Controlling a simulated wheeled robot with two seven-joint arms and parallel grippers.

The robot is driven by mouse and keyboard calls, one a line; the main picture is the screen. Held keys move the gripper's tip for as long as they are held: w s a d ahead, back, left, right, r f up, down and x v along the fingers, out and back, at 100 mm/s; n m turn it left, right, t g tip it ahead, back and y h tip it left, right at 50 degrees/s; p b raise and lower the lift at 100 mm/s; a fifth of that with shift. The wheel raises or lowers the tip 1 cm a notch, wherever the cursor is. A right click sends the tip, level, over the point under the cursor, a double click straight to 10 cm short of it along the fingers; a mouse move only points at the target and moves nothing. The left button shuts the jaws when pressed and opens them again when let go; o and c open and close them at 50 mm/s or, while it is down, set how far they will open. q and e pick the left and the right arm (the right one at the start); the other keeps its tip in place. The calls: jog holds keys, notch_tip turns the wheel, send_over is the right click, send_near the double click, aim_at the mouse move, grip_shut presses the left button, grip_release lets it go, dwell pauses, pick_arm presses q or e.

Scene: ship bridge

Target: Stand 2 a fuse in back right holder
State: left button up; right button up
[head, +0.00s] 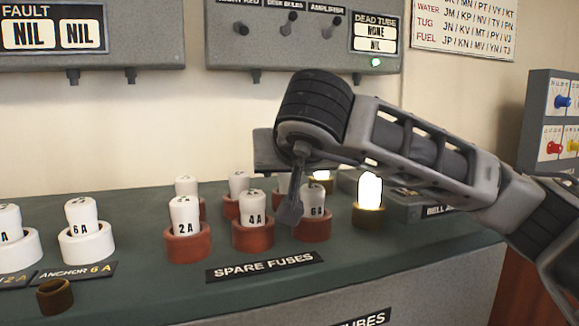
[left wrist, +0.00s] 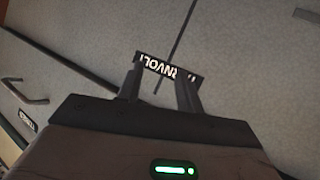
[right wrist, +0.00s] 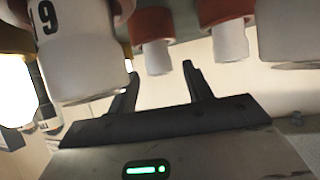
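White fuses stand upright in red holders along the spare-fuse rows. In front are the 2 A fuse (head: 185,214), 4 A fuse (head: 254,207) and 6 A fuse (head: 317,203). Behind are a back-left fuse (head: 187,186) and a back-middle fuse (head: 238,183); my right arm hides part of the back row. My right gripper (head: 290,213) points down between the 4 A and 6 A fuses. The right wrist view, upside down, shows its fingers apart and empty, with a holder and fuse (right wrist: 154,50) beyond them. My left gripper (left wrist: 160,80) is open and empty before a grey panel.
White holders (head: 90,246) with fuses stand at the left, labelled 2 A and ANCHOR 6 A. A small brown holder (head: 55,297) sits at the front left. A glowing tube (head: 370,190) stands in a brown holder at the right. A wall box (head: 300,35) hangs above.

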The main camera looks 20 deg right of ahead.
jog(key=shift+r, duration=0.3)
jog(key=shift+s+r+p, duration=0.2)
jog(key=shift+r+p, duration=0.05)
jog(key=shift+p, duration=0.15)
pick_arm(q)
jog(key=shift+a+f+g+y+p, duration=0.3)
jog(key=shift+f+g+p, duration=0.3)
jog(key=shift+f, duration=0.25)
pick_arm(e)
jog(key=v, duration=1.1)
jog(key=shift+s, duration=0.25)
jog(key=shift+a, duration=0.1)
